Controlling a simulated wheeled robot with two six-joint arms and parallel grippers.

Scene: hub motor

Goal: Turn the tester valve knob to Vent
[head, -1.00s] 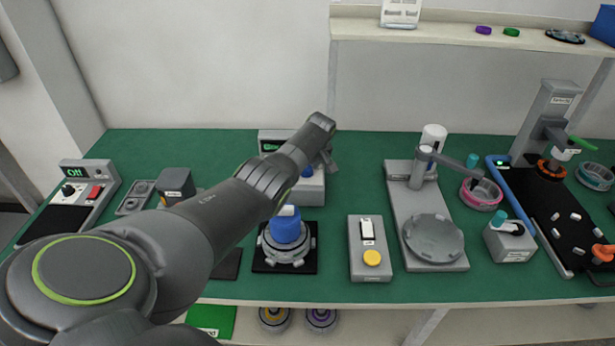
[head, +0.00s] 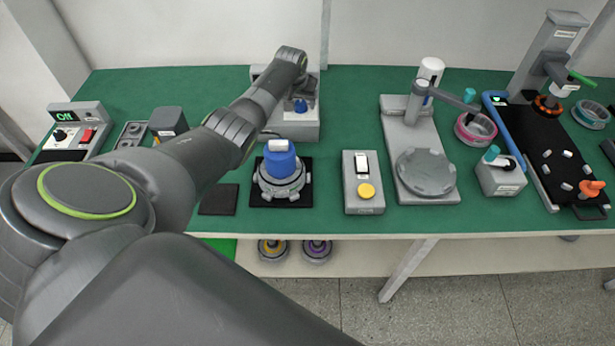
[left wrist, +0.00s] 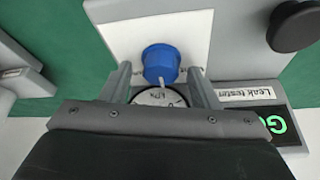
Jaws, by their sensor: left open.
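The leak tester (head: 292,126) is a grey box with a white face, standing at the back of the green bench. Its blue valve knob (head: 300,106) shows below my left wrist in the head view. In the left wrist view the blue knob (left wrist: 161,62) has a small pale pointer toward the bottom of the picture, over a round kPa gauge (left wrist: 158,97). My left gripper (left wrist: 160,72) is open, with one finger on each side of the knob in the picture; contact cannot be told. The gripper partly hides the gauge. My right gripper is out of view.
A hub motor (head: 282,186) with a blue top sits on a black pad in front of the tester. A switch box (head: 363,182) with a yellow button stands to its right. In the wrist view a dark round knob (left wrist: 295,26) and a green-lit display (left wrist: 277,124) are near the right finger.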

